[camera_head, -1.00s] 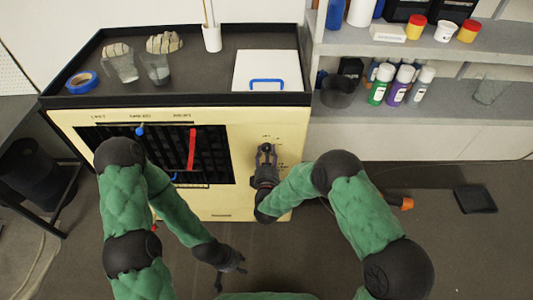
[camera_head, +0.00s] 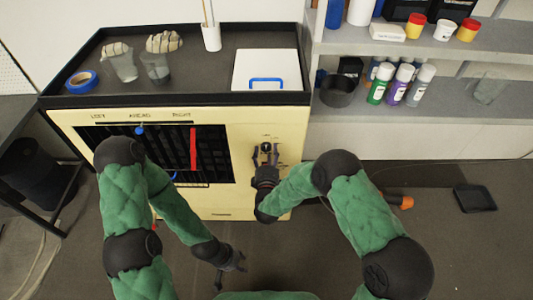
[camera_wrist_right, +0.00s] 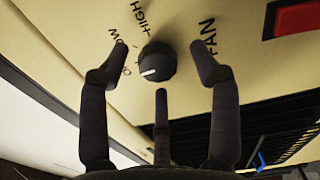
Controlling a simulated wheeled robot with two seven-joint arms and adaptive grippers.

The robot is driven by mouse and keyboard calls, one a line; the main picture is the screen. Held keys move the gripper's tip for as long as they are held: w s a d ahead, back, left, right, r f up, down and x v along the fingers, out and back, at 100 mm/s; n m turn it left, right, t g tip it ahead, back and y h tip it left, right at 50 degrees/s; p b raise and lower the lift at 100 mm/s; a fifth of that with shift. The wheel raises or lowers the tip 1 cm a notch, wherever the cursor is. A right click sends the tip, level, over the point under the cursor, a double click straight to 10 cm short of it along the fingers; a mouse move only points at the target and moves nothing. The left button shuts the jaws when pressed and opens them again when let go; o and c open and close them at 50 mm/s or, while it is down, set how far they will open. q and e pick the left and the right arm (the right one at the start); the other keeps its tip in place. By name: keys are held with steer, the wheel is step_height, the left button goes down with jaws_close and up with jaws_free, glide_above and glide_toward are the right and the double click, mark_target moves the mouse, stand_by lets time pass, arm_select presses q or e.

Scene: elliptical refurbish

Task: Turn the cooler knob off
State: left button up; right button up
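The cooler (camera_head: 222,200) is a cream box with a black grille. Its dark round knob (camera_head: 266,147) is on the front, right of the grille. In the right wrist view the knob (camera_wrist_right: 157,60) has a white mark at its lower left, towards a partly hidden label starting with O. LOW, HIGH and FAN are printed around it. My right gripper (camera_head: 266,153) is open, its fingers (camera_wrist_right: 159,50) on both sides of the knob with gaps visible. My left gripper (camera_head: 231,268) hangs low in front of the cooler, empty; its fingers look spread.
The cooler's black top holds blue tape (camera_head: 82,81), glasses (camera_head: 155,68) and a white board with a blue handle (camera_head: 266,70). Shelves with bottles (camera_head: 397,84) stand at the right. A red strip (camera_head: 193,148) is on the grille. A red switch (camera_wrist_right: 297,18) shows at the wrist view's upper right.

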steer(key=shift+a+r, duration=0.1)
steer(key=shift+s, duration=0.6)
steer(key=s, duration=1)
steer(key=shift+s, duration=0.4)
